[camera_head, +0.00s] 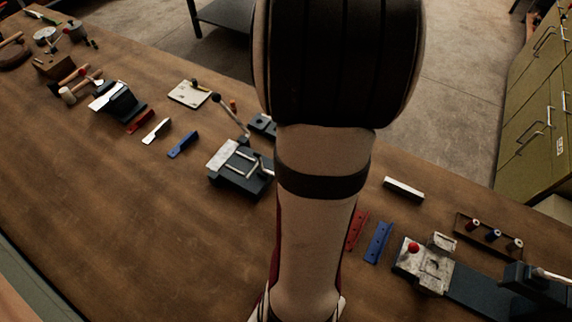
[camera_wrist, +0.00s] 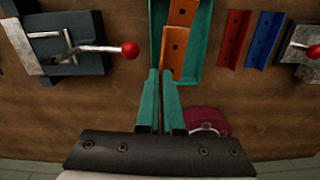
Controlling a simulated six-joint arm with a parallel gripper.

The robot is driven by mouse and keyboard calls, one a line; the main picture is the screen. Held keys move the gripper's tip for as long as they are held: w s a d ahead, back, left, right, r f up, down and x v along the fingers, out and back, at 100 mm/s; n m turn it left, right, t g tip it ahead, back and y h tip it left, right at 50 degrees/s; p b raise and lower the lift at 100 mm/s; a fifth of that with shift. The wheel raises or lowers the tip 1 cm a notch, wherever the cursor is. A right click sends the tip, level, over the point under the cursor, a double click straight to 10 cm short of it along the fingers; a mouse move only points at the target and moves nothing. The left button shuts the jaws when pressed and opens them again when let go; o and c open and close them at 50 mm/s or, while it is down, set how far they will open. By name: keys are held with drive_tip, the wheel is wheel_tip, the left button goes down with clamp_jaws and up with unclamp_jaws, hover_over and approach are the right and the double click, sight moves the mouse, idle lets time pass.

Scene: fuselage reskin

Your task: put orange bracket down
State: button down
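An orange bracket (camera_wrist: 176,48) with dark holes shows at the top middle of the wrist view. It lies inside or over a green tray (camera_wrist: 192,70), whose walls run along both sides of it. An orange part further up shows too; I cannot tell whether it is the same piece. My gripper (camera_wrist: 160,72) has two green fingers close together with a narrow gap between them. Their tips are at the bracket's near end and the tray's left wall. I cannot tell whether they grip the bracket. In the head view my arm hides the bracket and the gripper.
A clamp with a red-knobbed lever (camera_wrist: 130,50) stands left of the tray. A red bracket (camera_wrist: 234,38) and a blue bracket (camera_wrist: 265,40) lie to its right, before another red-knobbed fixture (camera_head: 425,265). A dark red round thing (camera_wrist: 207,120) is by the right finger. The front-left bench is clear.

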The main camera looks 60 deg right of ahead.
drive_tip(key=shift+s+a+f+n, duration=0.15)
drive_tip(key=shift+s+f+n, duration=0.45)
drive_tip(key=shift+s+f, duration=0.5)
wheel_tip(320, 180, down, 7)
drive_tip(key=shift+w+r, duration=0.1)
drive_tip(key=shift+r, duration=0.1)
drive_tip(key=shift+f, duration=0.15)
drive_tip(key=c, duration=1.1)
unclamp_jaws()
drive_tip(key=shift+o, duration=0.2)
wheel_tip(320, 180, up, 12)
drive_tip(key=shift+r, duration=0.2)
